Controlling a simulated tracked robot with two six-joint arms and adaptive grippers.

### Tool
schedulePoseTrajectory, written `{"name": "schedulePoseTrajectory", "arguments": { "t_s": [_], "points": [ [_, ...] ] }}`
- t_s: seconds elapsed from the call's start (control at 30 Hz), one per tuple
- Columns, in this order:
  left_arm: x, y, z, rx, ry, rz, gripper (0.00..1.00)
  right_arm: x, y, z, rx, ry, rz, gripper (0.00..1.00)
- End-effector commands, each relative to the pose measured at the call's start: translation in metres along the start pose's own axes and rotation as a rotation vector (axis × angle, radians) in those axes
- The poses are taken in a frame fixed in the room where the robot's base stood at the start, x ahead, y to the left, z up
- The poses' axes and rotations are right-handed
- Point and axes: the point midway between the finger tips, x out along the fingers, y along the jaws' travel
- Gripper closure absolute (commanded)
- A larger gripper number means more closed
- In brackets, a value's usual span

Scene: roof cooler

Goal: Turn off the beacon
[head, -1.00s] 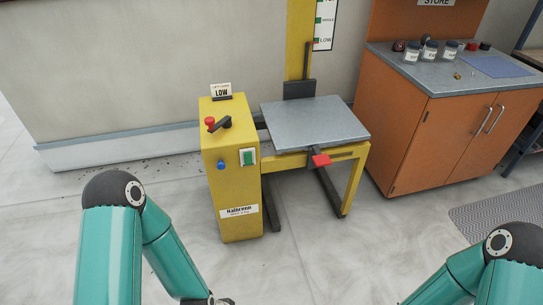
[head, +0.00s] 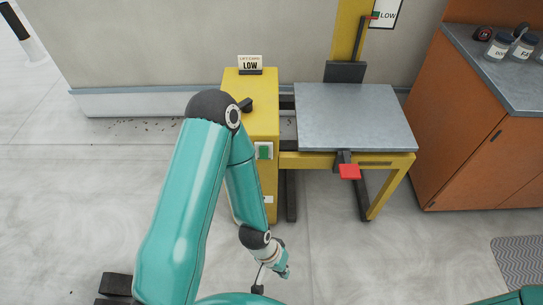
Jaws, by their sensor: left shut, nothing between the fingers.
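I cannot make out a beacon in the head view. The yellow control cabinet (head: 250,85) stands ahead, with a dark lever (head: 245,105) on top and a green switch in a pale frame (head: 264,151) on its side. My left arm crosses in front of its left part; the red knob and blue button are hidden. My left gripper (head: 282,272) is low in front of the cabinet, shut and empty, apart from it. My right gripper is out of view; only a piece of that arm shows at the bottom right.
An orange counter (head: 465,130) with jars (head: 498,45) is at the right. A black and white post (head: 24,35) stands far left. Floor in front is clear.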

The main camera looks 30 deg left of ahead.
Motion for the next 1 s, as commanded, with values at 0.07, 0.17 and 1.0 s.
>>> {"name": "schedulePoseTrajectory", "arguments": {
  "t_s": [0.07,0.17,1.0],
  "points": [
    [0.0,0.0,0.0,0.0,-0.001,0.0,1.0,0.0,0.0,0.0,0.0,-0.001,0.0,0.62],
    [0.0,0.0,0.0,0.0,-0.001,0.0,1.0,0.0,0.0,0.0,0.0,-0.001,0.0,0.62],
    [0.005,-0.042,-0.194,0.113,0.863,-0.218,1.0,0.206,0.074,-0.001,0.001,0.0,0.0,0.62]
  ]
}}
